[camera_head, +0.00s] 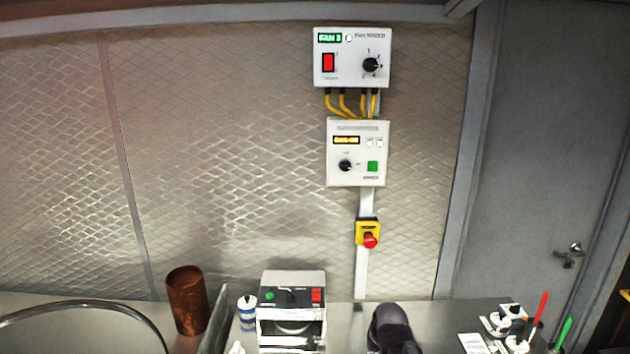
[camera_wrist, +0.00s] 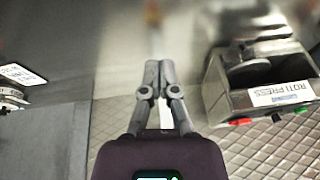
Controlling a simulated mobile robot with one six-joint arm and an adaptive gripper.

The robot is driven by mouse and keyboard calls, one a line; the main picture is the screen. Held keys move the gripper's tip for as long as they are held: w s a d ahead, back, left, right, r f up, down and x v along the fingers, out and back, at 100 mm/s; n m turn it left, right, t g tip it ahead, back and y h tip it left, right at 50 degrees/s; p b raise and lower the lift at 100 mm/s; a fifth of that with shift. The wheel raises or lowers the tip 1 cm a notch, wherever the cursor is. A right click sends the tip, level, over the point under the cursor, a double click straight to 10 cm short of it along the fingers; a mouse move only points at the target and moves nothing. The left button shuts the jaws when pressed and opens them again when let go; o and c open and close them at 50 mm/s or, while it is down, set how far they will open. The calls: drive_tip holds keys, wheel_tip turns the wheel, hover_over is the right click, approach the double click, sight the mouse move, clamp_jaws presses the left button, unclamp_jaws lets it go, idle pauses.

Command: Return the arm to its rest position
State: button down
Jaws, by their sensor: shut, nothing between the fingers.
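My gripper (camera_wrist: 158,72) shows in the middle of the wrist view. Its two grey fingers are together at the tips with nothing between them. It points over a blurred grey metal surface and touches nothing that I can make out. In the head view a dark rounded part of my arm rises at the bottom edge, right of the roti press; the fingers cannot be made out there.
The roti press (camera_head: 292,300) stands on the counter; it also shows right of my gripper in the wrist view (camera_wrist: 262,85). A copper cup (camera_head: 187,300) and white-blue bottle (camera_head: 247,312) stand left. Control boxes (camera_head: 352,57) (camera_head: 357,153) and a red emergency button (camera_head: 370,240) are on the wall.

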drive_tip(key=s+d+f+n+g+b, duration=0.1)
drive_tip(key=s+d+f+g, duration=0.1)
drive_tip(key=s, duration=0.5)
drive_tip(key=shift+s+f+g+h, duration=0.25)
drive_tip(key=shift+g+h, duration=0.15)
drive_tip(key=shift+g, duration=0.4)
idle(0.4)
